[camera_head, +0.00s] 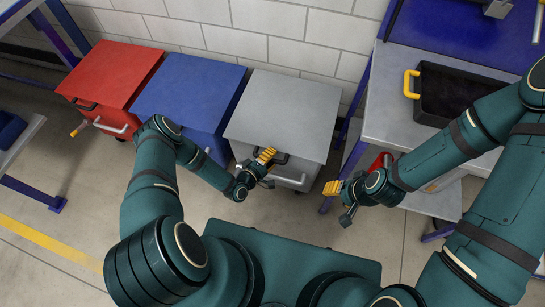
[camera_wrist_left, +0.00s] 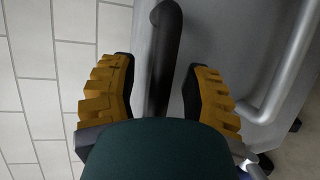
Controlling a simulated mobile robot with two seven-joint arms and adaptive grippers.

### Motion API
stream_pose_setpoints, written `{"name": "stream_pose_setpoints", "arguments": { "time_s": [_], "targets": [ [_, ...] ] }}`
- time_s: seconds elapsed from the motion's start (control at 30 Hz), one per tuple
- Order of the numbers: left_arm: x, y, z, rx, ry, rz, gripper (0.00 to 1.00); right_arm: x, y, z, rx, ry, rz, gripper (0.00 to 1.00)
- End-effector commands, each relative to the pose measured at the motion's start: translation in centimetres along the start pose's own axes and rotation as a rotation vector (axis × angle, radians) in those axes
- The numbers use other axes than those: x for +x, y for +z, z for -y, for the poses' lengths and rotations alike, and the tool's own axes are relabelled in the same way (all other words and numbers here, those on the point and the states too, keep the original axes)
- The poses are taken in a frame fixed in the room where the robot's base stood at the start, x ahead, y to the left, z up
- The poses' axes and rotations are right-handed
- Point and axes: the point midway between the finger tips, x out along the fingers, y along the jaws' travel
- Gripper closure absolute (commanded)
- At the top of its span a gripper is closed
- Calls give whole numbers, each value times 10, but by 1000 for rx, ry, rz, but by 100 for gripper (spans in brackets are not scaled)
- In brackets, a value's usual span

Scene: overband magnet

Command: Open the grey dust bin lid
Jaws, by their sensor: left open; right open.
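The grey dust bin (camera_head: 290,178) stands against the wall, its flat grey lid (camera_head: 285,112) shut. A black handle (camera_head: 281,157) sticks out at the lid's front edge. My left gripper (camera_head: 262,166) is open at this handle. In the left wrist view, the black handle (camera_wrist_left: 166,50) runs between the two yellow-padded fingers of my left gripper (camera_wrist_left: 158,88), with gaps visible on both sides. My right gripper (camera_head: 335,190) is open and empty, to the right of the bin and apart from it.
A silver bar handle (camera_head: 290,181) is lower on the bin's front; it also shows in the left wrist view (camera_wrist_left: 282,75). Blue (camera_head: 190,92) and red (camera_head: 112,75) bins stand to the left. A workbench (camera_head: 385,120) with a black crate (camera_head: 450,92) is at right.

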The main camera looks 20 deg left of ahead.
Motion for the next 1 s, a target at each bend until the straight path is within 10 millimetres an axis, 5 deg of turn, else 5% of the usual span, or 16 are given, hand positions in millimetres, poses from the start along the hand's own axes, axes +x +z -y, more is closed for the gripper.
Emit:
{"name": "stream_pose_setpoints", "arguments": {
  "time_s": [0.4, 0.53, 1.0],
  "targets": [
    [7, 0, 0, 0, 0, 0, 53, 1, 0, 0, 0, 0, -1, 53],
    [7, 0, 0, 0, 0, 0, 99, 1, 0, 0, 0, 0, -1, 53],
    [4, 1, -11, -7, -16, -1, 100, -7, 0, 3, 0, 0, 2, 53]
  ]
}}
